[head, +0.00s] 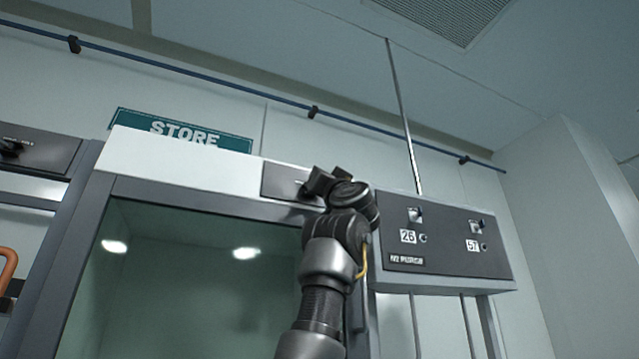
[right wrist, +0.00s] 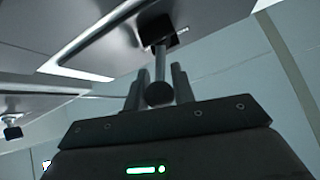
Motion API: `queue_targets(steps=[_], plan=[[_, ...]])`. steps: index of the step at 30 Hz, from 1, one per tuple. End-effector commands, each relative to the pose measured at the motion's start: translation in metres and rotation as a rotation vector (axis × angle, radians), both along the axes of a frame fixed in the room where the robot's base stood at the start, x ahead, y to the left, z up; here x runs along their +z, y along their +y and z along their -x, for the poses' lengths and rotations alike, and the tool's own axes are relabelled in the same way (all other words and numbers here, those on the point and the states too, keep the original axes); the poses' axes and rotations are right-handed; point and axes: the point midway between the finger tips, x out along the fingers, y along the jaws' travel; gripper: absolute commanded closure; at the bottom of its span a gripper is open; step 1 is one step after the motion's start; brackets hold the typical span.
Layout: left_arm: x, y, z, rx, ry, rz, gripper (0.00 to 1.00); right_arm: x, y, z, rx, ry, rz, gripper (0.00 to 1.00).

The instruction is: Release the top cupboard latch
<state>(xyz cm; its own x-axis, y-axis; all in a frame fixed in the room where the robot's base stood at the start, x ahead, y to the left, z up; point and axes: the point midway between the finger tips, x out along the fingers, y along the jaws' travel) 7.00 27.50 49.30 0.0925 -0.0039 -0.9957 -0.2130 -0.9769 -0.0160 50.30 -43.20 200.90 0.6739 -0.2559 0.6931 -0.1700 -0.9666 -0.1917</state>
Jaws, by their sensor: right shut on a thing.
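The top cupboard latch is at the top right of the glass-fronted cupboard, on a dark plate (head: 281,182). In the head view my right gripper (head: 320,183) covers most of it. In the right wrist view the latch shows as a black mount with a metal stem and a dark round end (right wrist: 158,95). My right gripper (right wrist: 160,80) has its two fingers on either side of this handle and is shut on it. The cupboard door (head: 170,270) looks closed. My left gripper is in neither view.
A grey N2 purge panel (head: 445,240) with two switches stands close to the right of my arm. A STORE sign (head: 180,132) is above the cupboard. Another dark latch plate (head: 35,150) is at the far left. A blue rail (head: 240,88) runs along the wall.

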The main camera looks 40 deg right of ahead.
Motion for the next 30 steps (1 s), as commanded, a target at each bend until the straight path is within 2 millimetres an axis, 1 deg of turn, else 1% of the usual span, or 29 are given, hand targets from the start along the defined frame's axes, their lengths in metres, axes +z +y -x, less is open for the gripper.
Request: queue_targets(steps=[1, 6, 12, 27, 28, 30], plan=[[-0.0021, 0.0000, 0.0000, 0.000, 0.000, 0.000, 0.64, -0.0012, -0.0030, 0.0000, 0.026, 0.000, -0.001, 0.98], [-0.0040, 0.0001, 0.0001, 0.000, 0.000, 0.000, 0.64, -0.0004, -0.0057, -0.0006, 0.109, -0.001, -0.001, 0.98], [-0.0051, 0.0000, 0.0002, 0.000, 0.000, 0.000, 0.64, 0.0002, -0.0079, -0.0013, 0.162, -0.001, -0.001, 0.98], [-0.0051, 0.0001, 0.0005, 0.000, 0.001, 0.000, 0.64, 0.0010, -0.0080, -0.0014, 0.180, -0.002, 0.000, 0.98], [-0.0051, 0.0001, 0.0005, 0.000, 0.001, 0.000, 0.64, 0.0011, -0.0080, -0.0013, 0.180, -0.002, 0.000, 0.74], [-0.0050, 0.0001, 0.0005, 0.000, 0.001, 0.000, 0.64, 0.0012, -0.0079, -0.0014, 0.180, -0.002, 0.000, 0.65]])
